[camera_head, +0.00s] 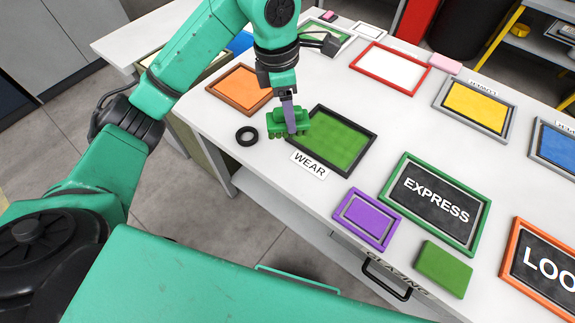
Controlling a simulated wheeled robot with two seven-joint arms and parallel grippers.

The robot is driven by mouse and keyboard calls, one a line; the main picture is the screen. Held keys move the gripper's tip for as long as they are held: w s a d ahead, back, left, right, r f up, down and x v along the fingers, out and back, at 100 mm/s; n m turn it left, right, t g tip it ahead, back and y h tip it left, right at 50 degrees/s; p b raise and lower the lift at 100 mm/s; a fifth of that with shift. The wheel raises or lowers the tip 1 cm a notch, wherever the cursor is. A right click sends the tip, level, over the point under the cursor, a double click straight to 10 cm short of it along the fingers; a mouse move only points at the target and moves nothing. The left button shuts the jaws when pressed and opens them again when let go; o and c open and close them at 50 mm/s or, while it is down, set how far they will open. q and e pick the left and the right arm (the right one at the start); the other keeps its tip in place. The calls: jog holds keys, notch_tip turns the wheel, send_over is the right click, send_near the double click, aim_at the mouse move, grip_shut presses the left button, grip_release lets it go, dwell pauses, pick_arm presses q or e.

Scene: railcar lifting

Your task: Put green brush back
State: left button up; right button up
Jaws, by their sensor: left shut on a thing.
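A green brush (275,124) with a lumpy lower edge is at the left edge of the green pad in the black frame (338,140). My left gripper (289,117) points down from above and is shut on the brush. The brush overlaps the frame's left corner in the camera_head view; I cannot tell whether it touches the frame or table. A WEAR label (309,165) lies in front of the frame. My right gripper is not in view.
A black ring (246,135) lies just left of the brush. An orange framed pad (240,90) is behind it. A purple frame (367,219), an EXPRESS board (432,204) and a green block (444,268) lie to the right. White tabletop shows between them.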

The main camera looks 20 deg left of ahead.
pick_arm(q)
notch_tip(320, 180, down, 18)
jog(key=p, duration=0.3)
jog(key=shift+a+f+p, duration=0.1)
jog(key=shift+f+p, duration=0.1)
jog(key=shift+p, duration=0.2)
jog(key=shift+f, duration=0.1)
jog(key=o, duration=1.3)
